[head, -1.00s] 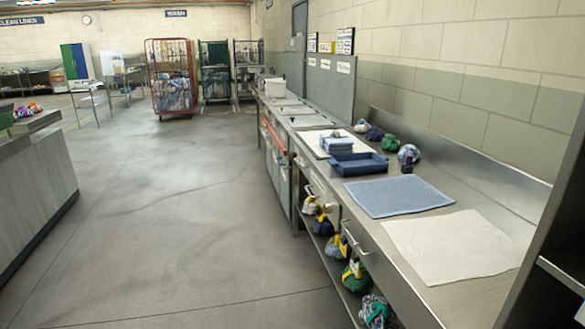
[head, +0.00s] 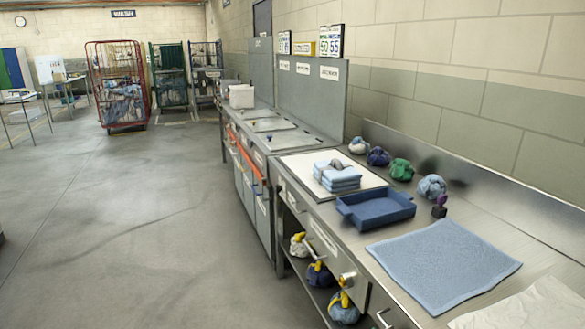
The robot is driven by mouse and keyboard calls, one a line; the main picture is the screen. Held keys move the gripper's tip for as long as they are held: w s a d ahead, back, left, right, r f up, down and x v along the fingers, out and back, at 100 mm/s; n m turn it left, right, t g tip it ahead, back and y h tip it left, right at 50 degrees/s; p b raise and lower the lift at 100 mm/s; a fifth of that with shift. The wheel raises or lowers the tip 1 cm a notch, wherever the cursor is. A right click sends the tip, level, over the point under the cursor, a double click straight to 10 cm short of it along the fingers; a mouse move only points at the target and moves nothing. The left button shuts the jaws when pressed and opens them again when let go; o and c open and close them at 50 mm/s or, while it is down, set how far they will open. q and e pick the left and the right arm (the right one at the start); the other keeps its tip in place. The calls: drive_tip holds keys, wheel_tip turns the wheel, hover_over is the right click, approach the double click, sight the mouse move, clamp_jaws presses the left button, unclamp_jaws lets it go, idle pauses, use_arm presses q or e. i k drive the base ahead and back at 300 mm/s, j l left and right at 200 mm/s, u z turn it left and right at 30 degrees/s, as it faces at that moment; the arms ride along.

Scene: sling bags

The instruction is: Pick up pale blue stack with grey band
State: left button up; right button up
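The pale blue stack (head: 337,176) of folded cloths sits on a white board (head: 296,163) on the steel counter. A grey band seems to run over its top, though it is small at this distance. The stack stands behind a dark blue tray (head: 375,208), apart from it. Neither of my grippers shows in the head view.
A blue cloth (head: 443,262) and a white cloth (head: 530,305) lie flat on the near counter. Several tied bundles (head: 401,169) line the back wall. Bundles also sit on the shelf below. The floor (head: 130,240) at the left is clear. Wheeled cages (head: 118,85) stand far off.

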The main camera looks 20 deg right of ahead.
sight(335, 174)
drive_tip(key=i+z, duration=0.25)
drive_tip(key=i, duration=0.2)
drive_tip(key=i+j+z, duration=0.25)
drive_tip(key=i, duration=0.2)
drive_tip(key=i+j+z, duration=0.25)
drive_tip(key=i, duration=0.2)
drive_tip(key=i+j+z, duration=0.15)
drive_tip(key=z, duration=0.3)
drive_tip(key=i+j+z, duration=0.3)
drive_tip(key=z, duration=0.15)
drive_tip(key=i+j+z, duration=0.15)
drive_tip(key=j+z, duration=0.15)
drive_tip(key=z, duration=0.15)
drive_tip(key=i+j+z, duration=0.1)
drive_tip(key=j+z, duration=0.65)
drive_tip(key=z, duration=0.15)
drive_tip(key=i, duration=0.05)
